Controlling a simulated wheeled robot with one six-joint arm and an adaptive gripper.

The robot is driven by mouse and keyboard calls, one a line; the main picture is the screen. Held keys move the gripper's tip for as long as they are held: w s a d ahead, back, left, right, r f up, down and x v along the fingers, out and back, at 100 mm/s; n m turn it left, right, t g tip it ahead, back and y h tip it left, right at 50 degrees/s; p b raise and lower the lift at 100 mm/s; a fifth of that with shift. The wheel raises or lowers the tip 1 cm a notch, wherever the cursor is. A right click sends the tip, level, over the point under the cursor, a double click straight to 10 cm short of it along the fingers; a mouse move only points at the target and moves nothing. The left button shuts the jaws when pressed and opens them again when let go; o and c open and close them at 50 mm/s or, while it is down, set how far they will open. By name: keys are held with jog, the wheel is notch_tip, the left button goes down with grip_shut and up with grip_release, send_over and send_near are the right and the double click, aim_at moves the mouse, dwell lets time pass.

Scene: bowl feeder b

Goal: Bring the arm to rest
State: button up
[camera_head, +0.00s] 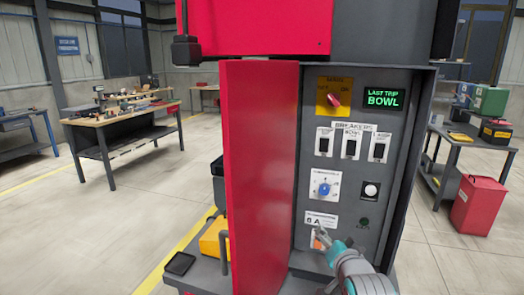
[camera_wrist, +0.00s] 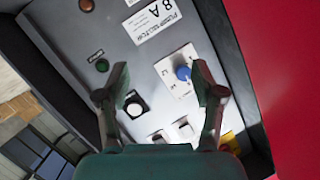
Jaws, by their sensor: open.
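My gripper (camera_head: 321,232) is in front of the lower part of the grey control panel (camera_head: 385,115), in the head view. In the wrist view my gripper (camera_wrist: 162,85) has its two fingers spread apart with nothing between them. The blue knob (camera_head: 324,189) and the button (camera_head: 370,190) also show in the head view. Whether a finger touches the panel I cannot tell.
A red door (camera_head: 262,175) stands open at the panel's left. The panel has a red switch (camera_head: 334,99), several breakers (camera_head: 350,146) and a lit display reading "LAST TRIP BOWL" (camera_head: 383,98). A workbench (camera_head: 115,125) stands left, a red bin (camera_head: 478,205) right.

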jog(key=s+f+n, duration=0.3)
jog(key=s+f, duration=1.9)
jog(key=s, duration=0.2)
jog(key=s+r+n, duration=0.3)
jog(key=s, duration=2.6)
jog(key=shift+s+d, duration=0.15)
jog(key=shift+s, duration=0.25)
